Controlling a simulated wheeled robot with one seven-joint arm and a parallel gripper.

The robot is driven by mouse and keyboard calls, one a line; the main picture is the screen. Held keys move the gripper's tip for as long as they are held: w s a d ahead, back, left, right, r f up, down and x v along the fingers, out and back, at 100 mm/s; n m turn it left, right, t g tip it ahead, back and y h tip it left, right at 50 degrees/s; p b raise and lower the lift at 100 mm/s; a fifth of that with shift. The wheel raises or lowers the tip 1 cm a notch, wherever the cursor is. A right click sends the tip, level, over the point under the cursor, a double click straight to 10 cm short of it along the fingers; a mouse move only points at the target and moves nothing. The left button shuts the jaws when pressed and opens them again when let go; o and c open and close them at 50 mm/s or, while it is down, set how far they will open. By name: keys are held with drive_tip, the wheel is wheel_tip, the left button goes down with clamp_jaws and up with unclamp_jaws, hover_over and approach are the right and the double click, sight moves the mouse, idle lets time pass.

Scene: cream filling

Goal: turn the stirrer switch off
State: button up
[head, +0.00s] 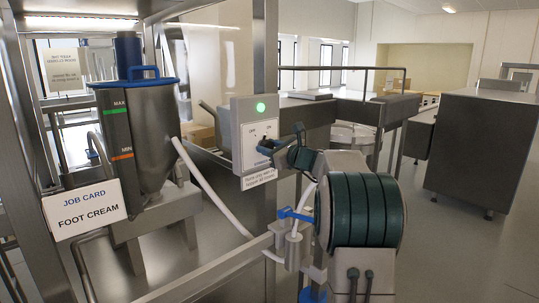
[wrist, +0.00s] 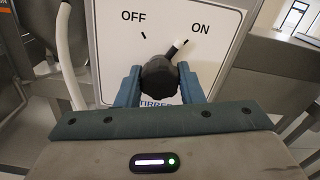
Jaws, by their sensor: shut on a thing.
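The stirrer switch is a black knob (wrist: 160,76) on a white panel marked OFF at upper left and ON at upper right. The panel (head: 241,119) shows in the head view with a lit green lamp (head: 260,107) above the labels. In the head view my gripper (head: 282,147) reaches the panel from the right and hides part of the knob. The lower label is partly covered.
A steel hopper (head: 143,135) with a blue rim stands left of the panel. A job card (head: 85,208) reads FOOT CREAM. A white hose (head: 205,185) runs below the panel. A steel cabinet (head: 483,150) stands at right, with open floor before it.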

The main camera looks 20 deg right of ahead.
drive_tip(key=n+b, duration=0.1)
drive_tip(key=b, duration=0.1)
drive_tip(key=n+b, duration=0.1)
drive_tip(key=b, duration=0.1)
drive_tip(key=shift+f+n, duration=0.35)
drive_tip(key=shift+n, duration=0.05)
drive_tip(key=n+b, duration=0.3)
drive_tip(key=b, duration=0.1)
drive_tip(key=shift+n, duration=0.3)
drive_tip(key=n+b, duration=0.4)
drive_tip(key=shift+r+b, duration=0.2)
drive_tip(key=shift+b, duration=0.1)
drive_tip(key=shift+r+n+b, duration=0.1)
drive_tip(key=shift+n+b, duration=0.35)
drive_tip(key=shift+n, duration=0.25)
drive_tip(key=o, duration=1)
drive_tip(key=b+v, duration=0.2)
drive_tip(key=v, duration=1.1)
drive_tip(key=shift+s+b, duration=0.35)
drive_tip(key=shift+s, duration=0.05)
